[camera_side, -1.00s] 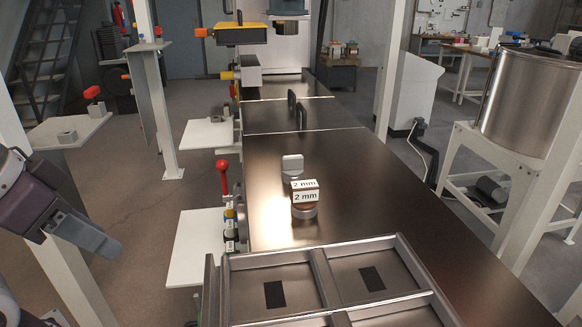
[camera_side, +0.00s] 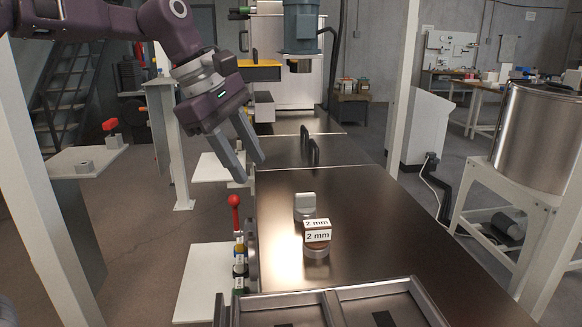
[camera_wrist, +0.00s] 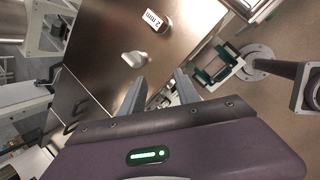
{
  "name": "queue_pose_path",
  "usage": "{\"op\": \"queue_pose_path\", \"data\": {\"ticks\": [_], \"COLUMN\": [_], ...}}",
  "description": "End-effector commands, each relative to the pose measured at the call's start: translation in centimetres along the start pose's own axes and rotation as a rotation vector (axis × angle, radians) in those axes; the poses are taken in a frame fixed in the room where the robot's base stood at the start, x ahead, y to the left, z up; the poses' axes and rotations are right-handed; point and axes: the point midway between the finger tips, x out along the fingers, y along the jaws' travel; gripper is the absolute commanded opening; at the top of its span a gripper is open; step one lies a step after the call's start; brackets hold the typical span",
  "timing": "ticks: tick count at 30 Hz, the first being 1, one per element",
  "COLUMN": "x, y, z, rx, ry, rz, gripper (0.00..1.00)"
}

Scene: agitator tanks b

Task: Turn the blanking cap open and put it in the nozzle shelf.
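A pale grey cap with an upright flat grip (camera_side: 305,203), which looks like the blanking cap, stands on the dark metal deck. It also shows in the wrist view (camera_wrist: 134,59). Right in front of it is a round brown-and-metal piece with a white "2 mm" label (camera_side: 317,240), also in the wrist view (camera_wrist: 156,19). My gripper (camera_side: 251,169) is open and empty, above the deck's left edge, left of and apart from the cap. Its fingers show in the wrist view (camera_wrist: 161,76). A metal tray with compartments (camera_side: 328,298) is at the front; I cannot tell if it is the nozzle shelf.
A red-knobbed lever (camera_side: 234,200) rises at the deck's left edge, beside a stack of coloured rings (camera_side: 240,262). Black handles (camera_side: 309,146) stand farther back on the deck. A white post (camera_side: 402,90) and a steel tank (camera_side: 545,135) are right. The deck right of the cap is clear.

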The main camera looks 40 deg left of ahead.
Motion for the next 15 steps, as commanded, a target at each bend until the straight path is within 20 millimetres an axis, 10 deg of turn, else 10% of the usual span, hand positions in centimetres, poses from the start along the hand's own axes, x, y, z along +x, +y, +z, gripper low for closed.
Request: {"op": "queue_pose_path", "data": {"ticks": [6, 15], "x": [6.2, 10.8], "y": [7.6, 8.0], "z": [1.0, 1.3], "rx": [-0.609, -0.688], "ry": [-0.015, -0.014], "rz": [-0.065, -0.075], "gripper": [0.38, 0.38]}}
